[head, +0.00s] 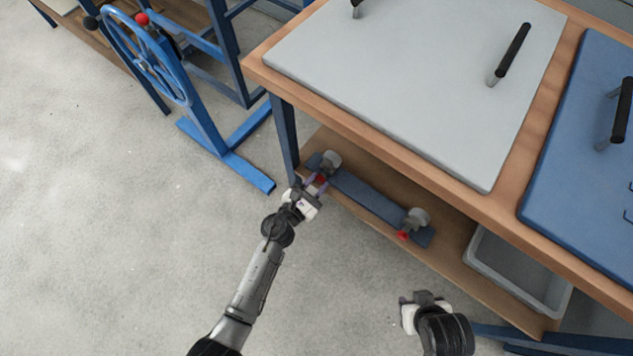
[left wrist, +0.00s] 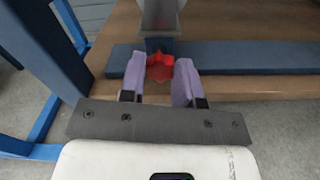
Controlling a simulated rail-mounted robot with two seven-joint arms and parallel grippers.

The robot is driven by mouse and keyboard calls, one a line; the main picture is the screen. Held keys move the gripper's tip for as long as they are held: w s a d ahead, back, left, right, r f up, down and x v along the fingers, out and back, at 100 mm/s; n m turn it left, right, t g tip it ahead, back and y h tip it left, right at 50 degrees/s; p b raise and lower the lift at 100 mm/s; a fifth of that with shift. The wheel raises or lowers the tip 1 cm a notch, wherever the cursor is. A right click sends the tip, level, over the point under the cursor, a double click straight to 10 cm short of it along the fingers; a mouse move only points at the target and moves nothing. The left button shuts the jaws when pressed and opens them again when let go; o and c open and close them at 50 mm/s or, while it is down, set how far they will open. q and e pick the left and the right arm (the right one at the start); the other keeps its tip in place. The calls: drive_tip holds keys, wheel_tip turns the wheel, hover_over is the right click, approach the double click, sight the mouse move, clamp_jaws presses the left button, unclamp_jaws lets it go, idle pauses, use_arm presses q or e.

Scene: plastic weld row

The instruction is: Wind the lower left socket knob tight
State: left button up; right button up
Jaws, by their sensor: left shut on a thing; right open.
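The lower left socket knob, a red lobed knob (left wrist: 160,67), sits below a grey socket (left wrist: 160,18) on a blue bar (left wrist: 240,57) in the left wrist view. In the head view the knob (head: 320,179) is at the left end of the bar (head: 370,198), on the lower shelf. My left gripper (head: 314,185) is shut on the knob, its purple fingers (left wrist: 160,82) on either side of it. A second red knob (head: 403,235) and grey socket (head: 417,219) are at the bar's right end. My right gripper (head: 424,300) is open and empty, away from the bar.
The lower shelf (head: 445,262) lies under a bench with a grey panel (head: 400,80) and a blue panel (head: 590,150). A grey tray (head: 490,272) is on the shelf at right. A blue handwheel stand (head: 215,140) stands left. The floor (head: 120,240) in front is clear.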

use_arm(q)
drive_tip(key=shift+c, duration=0.6)
drive_tip(key=shift+n, duration=1.1)
drive_tip(key=shift+a+n+p, duration=0.1)
drive_tip(key=shift+n+p, duration=0.55)
drive_tip(key=shift+n, duration=1.65)
drive_tip(key=o, duration=0.9)
